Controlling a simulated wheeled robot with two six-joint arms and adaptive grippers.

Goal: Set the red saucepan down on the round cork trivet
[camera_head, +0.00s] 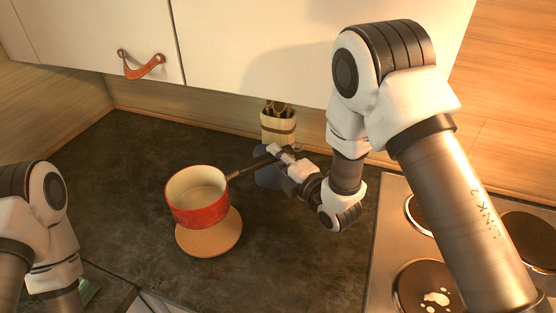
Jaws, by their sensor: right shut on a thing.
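The red saucepan (200,212) has a cream inside and a dark handle (250,164) that points up and to the right. It appears upright over the back part of the round cork trivet (215,245), whose front and right edge show below it. I cannot tell whether the pan touches the trivet or hangs just above it. My right gripper (273,155) is shut on the pan's handle. My left arm shows at the left edge, but its gripper is not in view.
A stove (392,240) with dark hotplates lies at the right. A white cabinet with a leather pull (141,66) hangs above. The dark counter's left is clear.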

